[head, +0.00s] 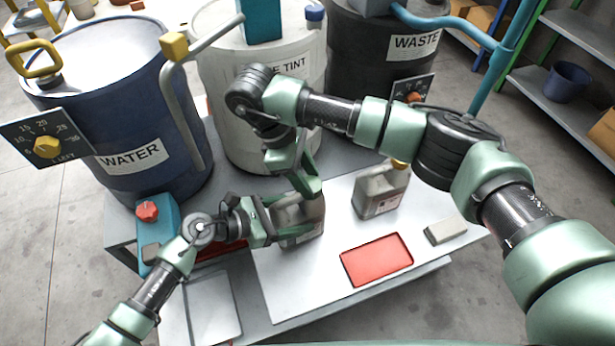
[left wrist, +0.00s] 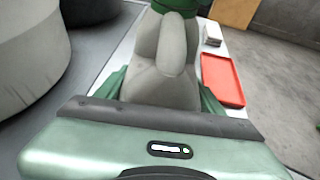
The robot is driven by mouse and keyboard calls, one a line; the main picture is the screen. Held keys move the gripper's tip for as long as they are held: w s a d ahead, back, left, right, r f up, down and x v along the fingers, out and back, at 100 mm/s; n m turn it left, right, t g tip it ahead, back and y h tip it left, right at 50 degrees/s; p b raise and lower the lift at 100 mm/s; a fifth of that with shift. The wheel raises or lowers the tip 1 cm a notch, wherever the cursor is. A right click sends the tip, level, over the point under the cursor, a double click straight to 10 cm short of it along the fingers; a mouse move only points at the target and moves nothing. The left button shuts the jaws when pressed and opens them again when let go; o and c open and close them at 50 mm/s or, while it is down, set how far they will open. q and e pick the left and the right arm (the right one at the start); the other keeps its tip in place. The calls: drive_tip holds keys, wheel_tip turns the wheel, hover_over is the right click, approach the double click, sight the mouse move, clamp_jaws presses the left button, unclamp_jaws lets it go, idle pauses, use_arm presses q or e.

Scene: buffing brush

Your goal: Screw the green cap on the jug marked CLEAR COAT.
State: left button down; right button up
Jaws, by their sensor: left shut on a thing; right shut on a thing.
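A grey jug (head: 305,213) stands upright on the white work surface; its label is too small to read. My left gripper (head: 278,220) is shut around its body from the left. In the left wrist view the jug (left wrist: 165,75) fills the space between the green fingers. My right gripper (head: 308,187) points down from above, shut at the jug's top. The green cap cannot be told apart from the green fingers there. In the left wrist view something green (left wrist: 175,5) sits over the jug's neck, cut off by the frame edge.
A second grey jug (head: 380,192) with a yellow cap stands to the right. A red tray (head: 376,260) and a pale block (head: 446,230) lie in front of it. A teal box with a red knob (head: 147,211) is at the left. Large drums, one marked WATER (head: 115,120), stand behind.

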drive_tip(key=o, duration=1.3)
drive_tip(key=shift+c, duration=0.2)
drive_tip(key=shift+r, duration=2.3)
drive_tip(key=shift+c, duration=0.3)
